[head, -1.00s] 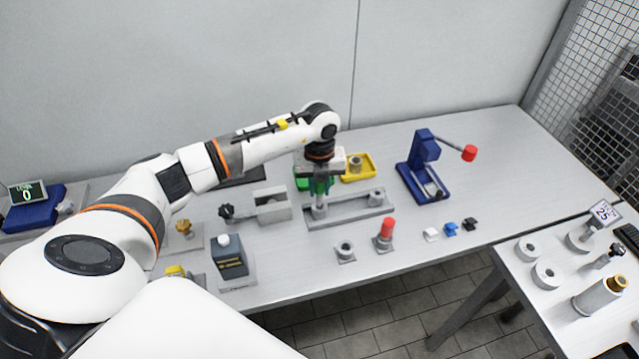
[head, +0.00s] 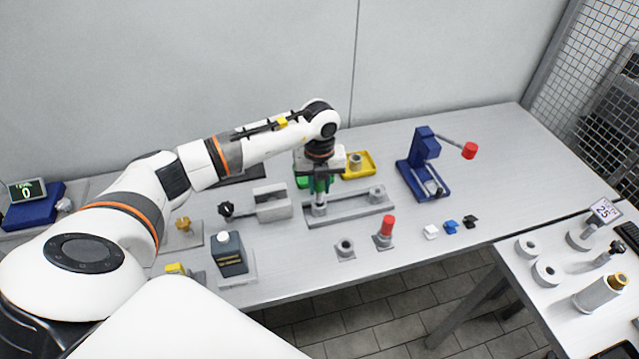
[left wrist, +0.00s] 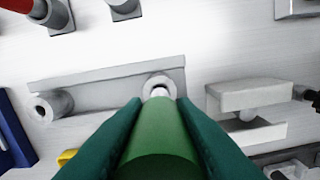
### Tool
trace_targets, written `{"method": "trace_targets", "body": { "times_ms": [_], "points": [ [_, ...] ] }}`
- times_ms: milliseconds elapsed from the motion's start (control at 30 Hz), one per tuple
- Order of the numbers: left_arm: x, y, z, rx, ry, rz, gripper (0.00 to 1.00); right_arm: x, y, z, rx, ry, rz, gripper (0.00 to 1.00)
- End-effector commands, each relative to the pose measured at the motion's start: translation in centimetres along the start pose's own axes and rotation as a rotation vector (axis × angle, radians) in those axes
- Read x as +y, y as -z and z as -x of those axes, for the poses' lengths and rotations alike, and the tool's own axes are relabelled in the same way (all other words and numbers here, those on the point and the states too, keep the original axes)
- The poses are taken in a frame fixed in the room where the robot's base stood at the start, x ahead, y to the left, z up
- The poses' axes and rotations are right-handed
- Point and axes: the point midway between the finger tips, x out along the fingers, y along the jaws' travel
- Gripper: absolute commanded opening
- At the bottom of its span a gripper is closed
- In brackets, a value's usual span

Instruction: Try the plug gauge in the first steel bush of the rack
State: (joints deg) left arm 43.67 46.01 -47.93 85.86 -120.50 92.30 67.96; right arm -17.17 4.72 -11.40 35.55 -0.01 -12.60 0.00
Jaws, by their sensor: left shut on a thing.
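My left gripper (head: 319,187) is shut on the green handle of the plug gauge (left wrist: 160,140), which points down. The rack is a grey bar (head: 346,209) on the table with a steel bush near each end. The gauge is over the left bush (head: 319,209) in the head view. In the left wrist view this bush (left wrist: 176,86) surrounds the gauge's pale tip in the picture; I cannot tell how far the tip is inside. The other bush (head: 376,195) stands empty at the rack's right end. My right gripper is not in view.
Behind the gripper are a green tray (head: 301,182) and a yellow tray (head: 366,167) with a bush. A grey vise-like block (head: 272,206) stands left of the rack, a blue press (head: 422,165) right. A red-handled piece (head: 387,228) and a bush on a plate (head: 345,249) stand in front.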

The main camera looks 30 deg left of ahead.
Motion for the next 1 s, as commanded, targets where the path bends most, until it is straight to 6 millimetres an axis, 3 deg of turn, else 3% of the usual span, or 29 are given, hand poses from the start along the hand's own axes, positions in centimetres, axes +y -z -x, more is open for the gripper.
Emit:
{"method": "trace_targets", "body": {
  "times_ms": [1000],
  "points": [
    [0.02, -0.01, -0.73, 0.000, -0.001, 0.000, 0.07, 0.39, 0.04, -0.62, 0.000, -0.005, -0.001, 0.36]
  ]
}}
